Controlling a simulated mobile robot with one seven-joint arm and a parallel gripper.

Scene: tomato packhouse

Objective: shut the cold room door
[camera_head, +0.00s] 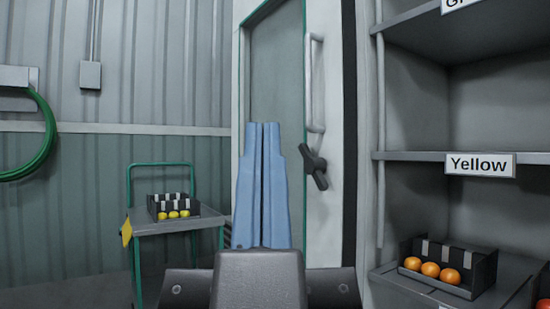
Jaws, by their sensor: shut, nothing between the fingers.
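The cold room door (328,215) is ahead of me, pale with a green-edged grey panel (275,70). A long vertical pull handle (309,85) and a dark latch lever (314,166) are on its right part. A dark vertical strip runs along its right side. I cannot tell from this view how far the door stands from its frame. My gripper (262,126) points up in front of the door, left of the handle, its blue fingers together and empty. It hides the lower middle of the door. I cannot tell whether it touches the door.
A green-framed cart (166,226) with a black crate of yellow fruit stands left. Grey shelves (405,156) at right carry a "Yellow" label and a black tray (487,272) of orange fruit. A green hose (46,140) hangs on the corrugated wall at far left.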

